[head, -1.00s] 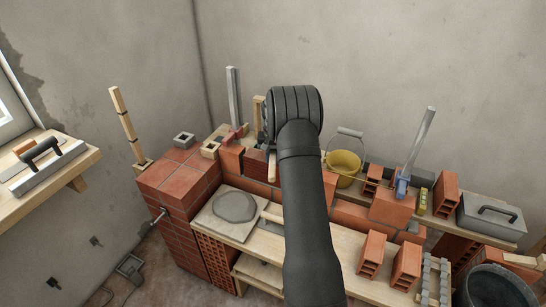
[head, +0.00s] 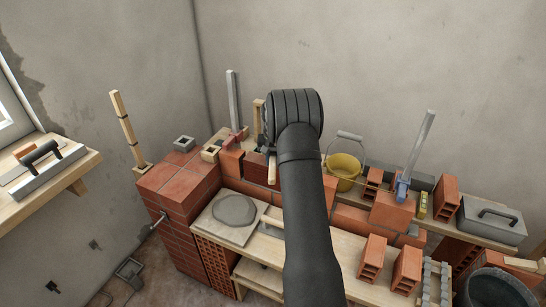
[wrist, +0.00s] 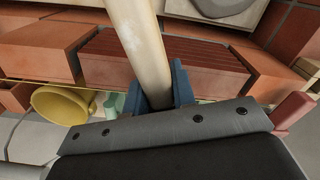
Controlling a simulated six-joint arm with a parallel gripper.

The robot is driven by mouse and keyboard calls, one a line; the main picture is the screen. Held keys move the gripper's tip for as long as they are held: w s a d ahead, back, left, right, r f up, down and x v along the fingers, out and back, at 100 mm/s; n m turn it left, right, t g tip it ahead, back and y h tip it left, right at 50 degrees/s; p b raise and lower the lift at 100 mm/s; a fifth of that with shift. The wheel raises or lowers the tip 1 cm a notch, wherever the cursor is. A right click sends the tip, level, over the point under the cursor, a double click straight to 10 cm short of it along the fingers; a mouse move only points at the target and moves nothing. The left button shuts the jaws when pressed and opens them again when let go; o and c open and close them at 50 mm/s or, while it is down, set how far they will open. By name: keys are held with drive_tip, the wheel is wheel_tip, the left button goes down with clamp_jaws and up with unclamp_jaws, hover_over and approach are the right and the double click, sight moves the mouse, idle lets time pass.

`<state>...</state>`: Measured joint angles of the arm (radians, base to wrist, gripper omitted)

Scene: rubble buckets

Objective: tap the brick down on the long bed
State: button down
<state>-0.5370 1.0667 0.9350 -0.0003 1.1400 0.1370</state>
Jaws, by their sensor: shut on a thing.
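My gripper (wrist: 158,88) is shut on a pale wooden handle (wrist: 138,40) in the wrist view; the far end of the tool is out of frame. In the head view the handle (head: 271,166) shows beside my arm, which hides the gripper. A dark red brick with a grooved face (wrist: 205,59) lies behind the handle in the wrist view, between two orange bricks. It shows partly in the head view (head: 256,168), on the low brick wall. Whether the tool touches it I cannot tell. The bed under the brick is hidden.
A mortar board (head: 211,230) lies on the plank bench (head: 345,253). A yellow bucket (head: 342,172) stands behind the wall, right of my arm. Metal uprights (head: 233,100) and (head: 421,145) rise at the wall. Loose hollow bricks (head: 406,268) stand on the bench.

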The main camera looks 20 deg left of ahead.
drive_tip(key=shift+f, duration=0.8)
drive_tip(key=shift+r, duration=1.65)
